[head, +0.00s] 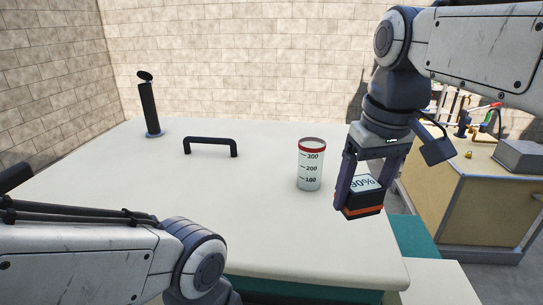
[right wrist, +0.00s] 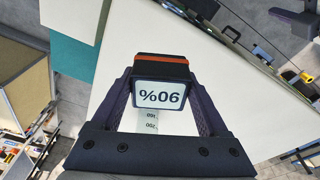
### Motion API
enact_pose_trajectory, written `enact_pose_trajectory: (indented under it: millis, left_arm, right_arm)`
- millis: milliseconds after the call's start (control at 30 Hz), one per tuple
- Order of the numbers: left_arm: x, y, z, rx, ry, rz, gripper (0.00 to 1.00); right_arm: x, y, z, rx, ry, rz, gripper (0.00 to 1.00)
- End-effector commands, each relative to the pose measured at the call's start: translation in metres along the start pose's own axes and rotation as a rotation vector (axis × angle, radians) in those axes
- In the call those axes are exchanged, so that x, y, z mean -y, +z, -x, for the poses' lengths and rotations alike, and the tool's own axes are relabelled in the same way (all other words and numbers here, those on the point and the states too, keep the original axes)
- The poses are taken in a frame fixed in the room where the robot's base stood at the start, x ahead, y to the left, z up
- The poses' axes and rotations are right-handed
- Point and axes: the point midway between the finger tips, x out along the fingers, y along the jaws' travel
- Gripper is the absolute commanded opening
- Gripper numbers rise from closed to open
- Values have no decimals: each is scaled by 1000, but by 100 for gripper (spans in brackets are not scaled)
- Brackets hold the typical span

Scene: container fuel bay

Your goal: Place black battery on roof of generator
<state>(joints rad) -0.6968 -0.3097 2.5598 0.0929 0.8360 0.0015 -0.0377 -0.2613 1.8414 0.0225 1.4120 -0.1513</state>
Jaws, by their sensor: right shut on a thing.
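The black battery (head: 362,203) has an orange band and a white label reading 90%. My right gripper (head: 361,208) is shut on it and points down. In the right wrist view the battery (right wrist: 160,70) sits between the two fingers, its label facing the camera. The generator's roof (head: 250,220) is a broad, flat white surface. The battery is held up near the roof's right edge in the head view; its exact height above the roof is hard to tell. My left arm crosses the lower left, and its gripper is out of the picture.
A measuring cup (head: 310,168) with a red rim stands on the roof just left of the battery. A black handle (head: 210,146) and an upright black pipe (head: 150,108) are farther left. A tan workbench (head: 480,195) with tools stands at right. The roof's middle is clear.

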Motion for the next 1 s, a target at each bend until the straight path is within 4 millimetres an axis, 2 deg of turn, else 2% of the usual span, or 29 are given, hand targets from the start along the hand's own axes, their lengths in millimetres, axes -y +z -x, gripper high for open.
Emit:
enact_pose_trajectory:
  millis: [167, 400, 600, 767, 1000]
  left_arm:
    - [-1, 0, 11, 0, 0, -1, 50]
    - [-2, -2, 33, 0, 0, -5, 50]
    - [-3, -2, 44, 0, 0, -7, 50]
    - [-3, -2, 47, 0, 0, -8, 50]
    - [-4, -3, 60, 0, 0, -10, 50]
  right_arm:
    - [6, -22, -14, 5, -2, 8, 0]
    - [12, -72, -54, 7, -2, 11, 0]
    - [14, -100, -78, 2, -1, 9, 0]
    - [14, -106, -88, 1, -1, 8, 0]
    - [13, -100, -119, 3, -1, 5, 0]
